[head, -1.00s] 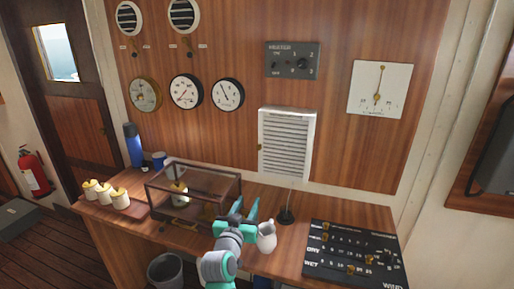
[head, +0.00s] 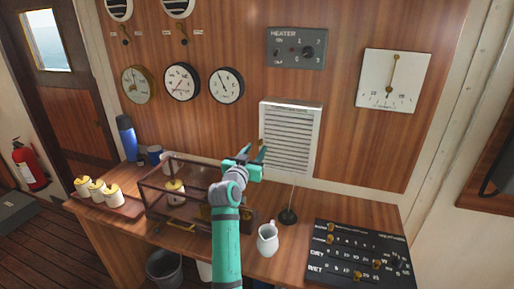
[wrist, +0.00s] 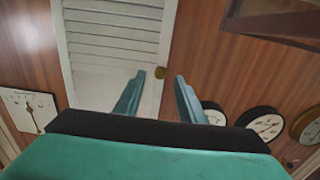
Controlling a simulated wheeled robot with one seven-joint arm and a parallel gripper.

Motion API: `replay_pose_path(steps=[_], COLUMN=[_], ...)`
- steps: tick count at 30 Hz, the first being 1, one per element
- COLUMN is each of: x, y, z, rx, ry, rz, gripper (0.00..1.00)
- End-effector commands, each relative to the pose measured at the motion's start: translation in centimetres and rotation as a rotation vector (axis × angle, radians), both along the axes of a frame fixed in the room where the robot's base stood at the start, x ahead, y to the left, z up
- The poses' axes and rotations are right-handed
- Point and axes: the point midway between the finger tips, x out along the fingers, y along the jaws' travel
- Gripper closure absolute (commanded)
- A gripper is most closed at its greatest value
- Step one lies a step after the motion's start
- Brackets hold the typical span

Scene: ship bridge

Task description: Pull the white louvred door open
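The white louvred door (head: 290,138) is a small upright panel on the wooden wall above the desk. It looks shut. My gripper (head: 254,152) is raised in front of the door's left edge in the head view. The remaining gap in depth is hard to judge. In the head view the knob (head: 262,144) shows just behind the fingertips.
Below stand a glass-sided case (head: 165,183), a white jug (head: 267,240), a thin rod on a dark base (head: 288,216) and a black lettered board (head: 350,255). Round gauges (head: 182,82) hang left of the door. The heater panel (head: 297,48) is above it.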

Motion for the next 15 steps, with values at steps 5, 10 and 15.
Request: replay_pose_path(steps=[5,10,15], x=[2.0,2.8,2.9], y=[-0.5,-0.7,-0.8], z=[0.0,0.0,0.0], rx=[0.001,0.001,0.001], ry=[0.001,-0.001,-0.001], rz=[0.002,0.003,0.003], gripper=[0.63,0.63,0.63])
